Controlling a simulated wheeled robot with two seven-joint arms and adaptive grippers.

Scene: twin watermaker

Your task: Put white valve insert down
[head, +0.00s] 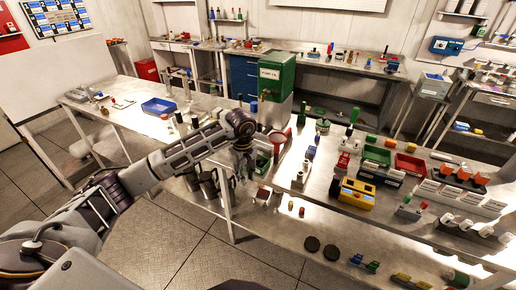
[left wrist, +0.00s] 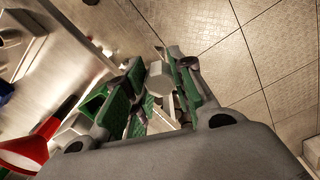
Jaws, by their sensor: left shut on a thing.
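My left gripper (head: 243,172) hangs at the near edge of the metal bench, pointing down. In the left wrist view the left gripper (left wrist: 150,80) has its green-padded fingers closed around a white piece, which looks like the white valve insert (left wrist: 160,78). The insert sits between the fingers, partly hidden by them. It is too small and covered to make out in the head view. Bench top and floor both show behind the fingers, so its exact height over the bench cannot be told. My right gripper is not in view.
A red funnel (head: 278,137) stands by the gripper; it also shows in the left wrist view (left wrist: 24,150). A green cabinet (head: 277,76) rises behind. A yellow device (head: 357,193), green bin (head: 377,155) and red bin (head: 410,164) stand to the right. A blue tray (head: 158,106) lies left.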

